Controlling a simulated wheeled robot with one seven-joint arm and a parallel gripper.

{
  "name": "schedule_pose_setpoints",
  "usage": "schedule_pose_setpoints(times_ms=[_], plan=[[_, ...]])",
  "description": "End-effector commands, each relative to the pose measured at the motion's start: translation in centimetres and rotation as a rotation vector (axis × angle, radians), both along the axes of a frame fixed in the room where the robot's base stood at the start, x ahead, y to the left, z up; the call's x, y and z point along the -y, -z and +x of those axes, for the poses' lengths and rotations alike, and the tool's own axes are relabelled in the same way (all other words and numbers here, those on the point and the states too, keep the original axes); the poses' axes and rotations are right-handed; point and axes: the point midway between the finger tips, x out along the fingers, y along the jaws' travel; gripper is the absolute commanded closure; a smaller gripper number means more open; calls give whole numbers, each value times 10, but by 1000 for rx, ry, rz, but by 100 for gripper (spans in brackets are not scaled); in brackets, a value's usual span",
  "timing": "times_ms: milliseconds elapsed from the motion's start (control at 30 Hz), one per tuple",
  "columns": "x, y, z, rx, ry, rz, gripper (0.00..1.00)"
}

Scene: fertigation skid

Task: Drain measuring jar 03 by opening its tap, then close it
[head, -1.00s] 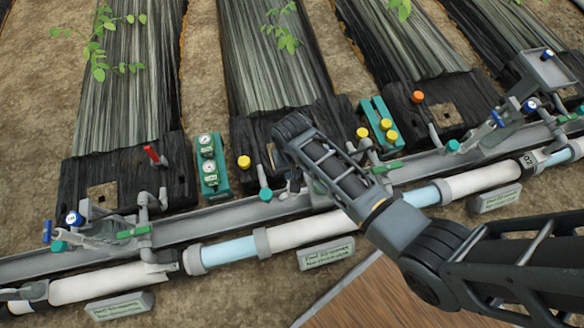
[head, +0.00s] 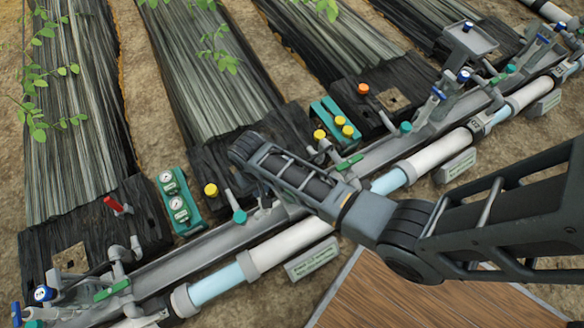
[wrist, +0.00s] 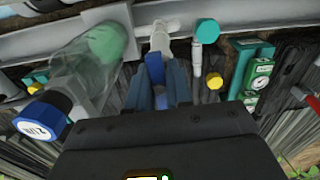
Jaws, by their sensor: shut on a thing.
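In the wrist view a clear jar (wrist: 82,70) lies slanted across the left side. Its end near me has a blue cap (wrist: 42,115) with a white label that I cannot read surely; its far end is green, and I cannot tell whether that is liquid or a fitting. Beside the jar, my gripper (wrist: 161,78) is shut on a blue tap handle (wrist: 155,68), in front of a pale grey pipe fitting (wrist: 164,38). In the head view my own arm hides the gripper, this jar and the tap.
A green gauge block (head: 179,204) and a yellow knob (head: 210,190) stand left of my arm. A teal cap (head: 240,216) is close to the arm. Green-handled valves (head: 349,162) sit along the grey channel. Another jar stand (head: 468,42) is at upper right.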

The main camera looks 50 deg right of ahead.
Motion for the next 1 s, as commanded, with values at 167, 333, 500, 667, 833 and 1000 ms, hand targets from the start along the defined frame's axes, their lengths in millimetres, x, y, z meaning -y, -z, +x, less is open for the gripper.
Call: schedule_pose_setpoints(times_ms=[167,333,500,667,833,1000], plan=[[-1,-3,0,-1,-213,0,100],[-1,-3,-1,-2,-427,2,100],[-1,-3,0,-2,-640,2,100],[-1,-2,0,-1,-840,1,100],[-1,-2,-1,-1,-1053,1,100],[-1,-2,-1,-1,-1266,1,100]])
